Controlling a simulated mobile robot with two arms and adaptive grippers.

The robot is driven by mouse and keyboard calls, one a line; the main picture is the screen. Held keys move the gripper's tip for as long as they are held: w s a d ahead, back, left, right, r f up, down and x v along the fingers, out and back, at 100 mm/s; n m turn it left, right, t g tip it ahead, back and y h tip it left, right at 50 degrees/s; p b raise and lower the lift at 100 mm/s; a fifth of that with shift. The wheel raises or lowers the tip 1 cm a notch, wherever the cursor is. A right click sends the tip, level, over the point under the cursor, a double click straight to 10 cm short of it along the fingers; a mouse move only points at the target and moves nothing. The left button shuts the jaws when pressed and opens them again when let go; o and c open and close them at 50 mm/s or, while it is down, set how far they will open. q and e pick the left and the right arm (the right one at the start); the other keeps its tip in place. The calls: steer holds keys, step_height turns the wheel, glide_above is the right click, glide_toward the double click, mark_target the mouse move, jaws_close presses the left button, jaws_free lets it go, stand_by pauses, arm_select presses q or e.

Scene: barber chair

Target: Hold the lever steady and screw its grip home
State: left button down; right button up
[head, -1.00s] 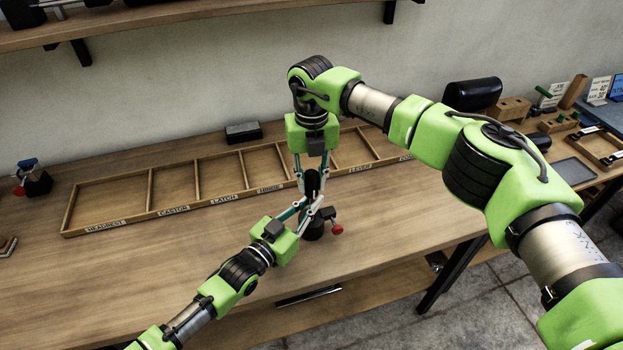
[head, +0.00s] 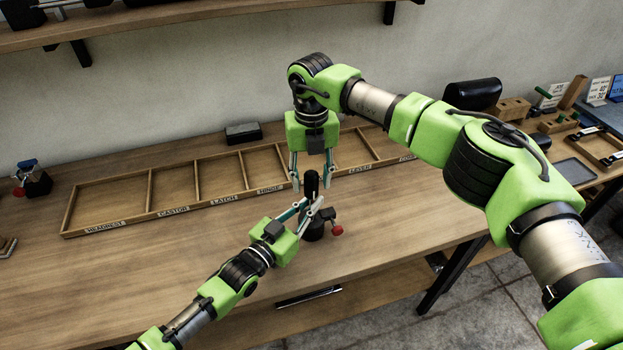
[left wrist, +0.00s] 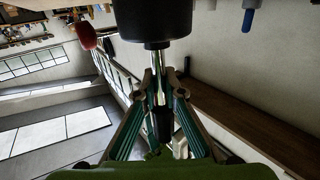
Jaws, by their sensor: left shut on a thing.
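The lever stands upright in a small black holder (head: 314,231) with a red knob (head: 337,230) on the bench. Its black grip (head: 311,182) is on top; it also shows in the left wrist view (left wrist: 164,124). My left gripper (head: 313,210) is shut on the lever's metal rod (left wrist: 158,64), between holder and grip. My right gripper (head: 311,186) points down from above, open, with its fingers apart on either side of the grip. I cannot tell how far the grip is screwed on.
A divided wooden tray (head: 148,190) with labelled compartments lies just behind. A black and blue fixture (head: 33,180) stands at the far left, a small dark box (head: 243,132) behind the tray. Wooden blocks crowd the right end.

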mark_target(312, 173)
arm_select(q)
steer(key=shift+f, duration=0.1)
arm_select(e)
step_height(312, 173, up, 12)
steer(key=shift+f, duration=0.25)
arm_select(q)
steer(key=c, duration=2)
jaws_free()
steer(key=shift+c, duration=0.2)
